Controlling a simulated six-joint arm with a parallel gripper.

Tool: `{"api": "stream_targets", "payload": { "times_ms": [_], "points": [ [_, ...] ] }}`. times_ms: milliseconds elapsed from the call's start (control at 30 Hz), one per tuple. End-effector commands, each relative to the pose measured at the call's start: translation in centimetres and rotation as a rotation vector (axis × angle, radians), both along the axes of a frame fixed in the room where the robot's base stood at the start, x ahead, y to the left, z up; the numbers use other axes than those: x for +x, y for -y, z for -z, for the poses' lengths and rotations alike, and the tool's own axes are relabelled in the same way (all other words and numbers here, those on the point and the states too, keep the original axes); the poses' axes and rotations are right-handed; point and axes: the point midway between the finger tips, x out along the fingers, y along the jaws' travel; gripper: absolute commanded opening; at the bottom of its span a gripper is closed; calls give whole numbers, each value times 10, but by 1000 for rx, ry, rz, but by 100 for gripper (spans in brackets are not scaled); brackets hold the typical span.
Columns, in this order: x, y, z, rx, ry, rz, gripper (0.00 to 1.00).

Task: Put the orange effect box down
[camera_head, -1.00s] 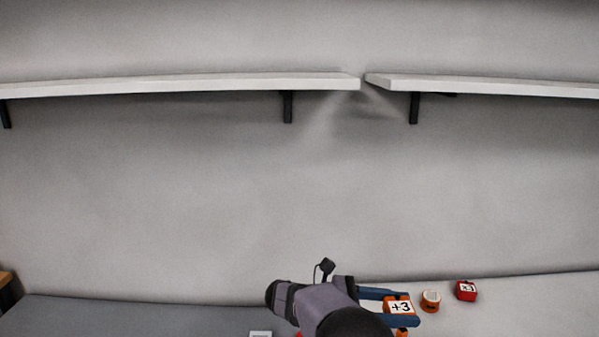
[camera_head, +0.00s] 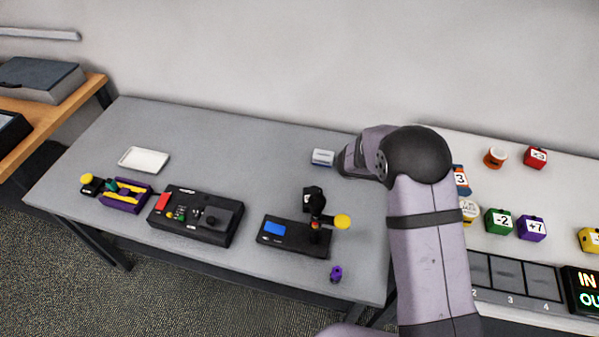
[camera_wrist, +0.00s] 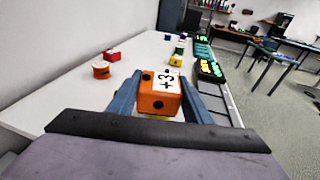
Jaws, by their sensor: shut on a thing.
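The orange effect box (camera_wrist: 159,94) has a white "+3" label on its top and dark round spots on its front face. It sits between the two blue fingers of my gripper (camera_wrist: 160,84), which is shut on it. In the head view the orange box (camera_head: 461,177) shows only in part at the right edge of my arm, which hides the rest and most of the gripper. A small yellowish thing shows just under the box in the wrist view. I cannot tell whether the box touches the table.
Dark slots (camera_head: 507,272) line the front. The grey table (camera_head: 250,160) holds devices.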

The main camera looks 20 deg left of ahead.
Motion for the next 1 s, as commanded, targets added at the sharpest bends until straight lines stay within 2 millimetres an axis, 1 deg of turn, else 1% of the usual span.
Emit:
{"api": "stream_targets", "payload": {
  "times_ms": [33,100,200,267,400,500,700,933,967,1000],
  "points": [
    [-10,-3,3,-5,-12,-35,19],
    [-24,-7,12,-5,-14,-86,19],
    [-47,-13,17,-5,-13,-163,19],
    [-61,-17,16,-5,-13,-208,19],
    [-87,-26,4,-4,-8,-295,19],
    [-100,-34,-8,-3,-5,-344,19],
    [-106,-55,-26,-1,-1,-419,19],
    [-107,-75,-48,1,3,-479,19],
    [-103,-79,-42,2,4,-496,19],
    [-95,-87,-37,1,5,-530,19]
  ]
}}
